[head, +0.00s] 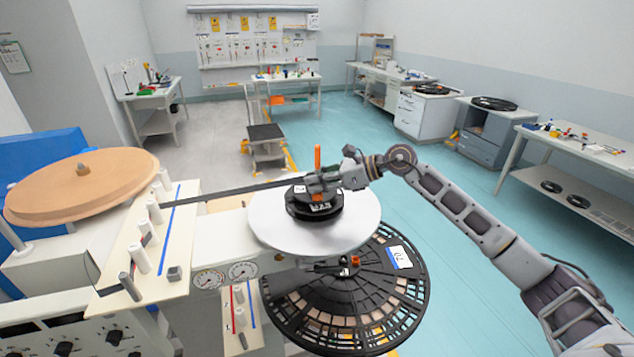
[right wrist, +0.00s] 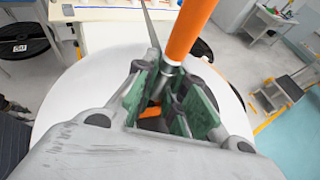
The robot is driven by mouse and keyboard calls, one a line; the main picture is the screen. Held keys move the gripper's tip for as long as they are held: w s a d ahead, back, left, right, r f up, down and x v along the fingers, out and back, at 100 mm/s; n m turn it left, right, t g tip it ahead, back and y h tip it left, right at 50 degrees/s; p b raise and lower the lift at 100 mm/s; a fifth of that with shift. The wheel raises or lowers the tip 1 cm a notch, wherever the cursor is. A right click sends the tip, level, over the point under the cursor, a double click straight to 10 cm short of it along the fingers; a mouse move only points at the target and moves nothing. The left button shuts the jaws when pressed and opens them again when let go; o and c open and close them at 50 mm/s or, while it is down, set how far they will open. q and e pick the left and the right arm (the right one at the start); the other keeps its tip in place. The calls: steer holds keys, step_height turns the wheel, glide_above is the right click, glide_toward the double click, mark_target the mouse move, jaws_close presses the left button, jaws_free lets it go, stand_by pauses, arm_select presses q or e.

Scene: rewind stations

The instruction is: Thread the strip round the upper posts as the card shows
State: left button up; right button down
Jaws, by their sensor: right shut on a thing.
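My right gripper (head: 318,184) is above the black hub (head: 314,207) on the white disc (head: 263,228). It is shut on what appears to be the strip's orange-handled end piece (head: 317,157). The orange handle (right wrist: 190,28) stands up between the green-padded fingers in the right wrist view. The dark strip (head: 240,191) runs taut and nearly straight from the upper cream panel (head: 117,258) to this gripper. On that panel stand several white posts (head: 147,232) beside a blue line. Whether the strip touches a post is unclear. My left gripper is not in view.
A wood-coloured disc (head: 80,190) lies flat at the left. Below the white disc is a large black slotted reel (head: 400,310) with a white label. A lower panel (head: 248,335) carries red and blue lines. Open floor (head: 440,170) lies beyond; benches line the walls.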

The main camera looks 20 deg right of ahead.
steer(key=shift+s+a+f+n+b, duration=0.2)
steer(key=shift+s+f+n+b, duration=0.15)
steer(key=shift+s+b, duration=0.4)
stand_by(0.7)
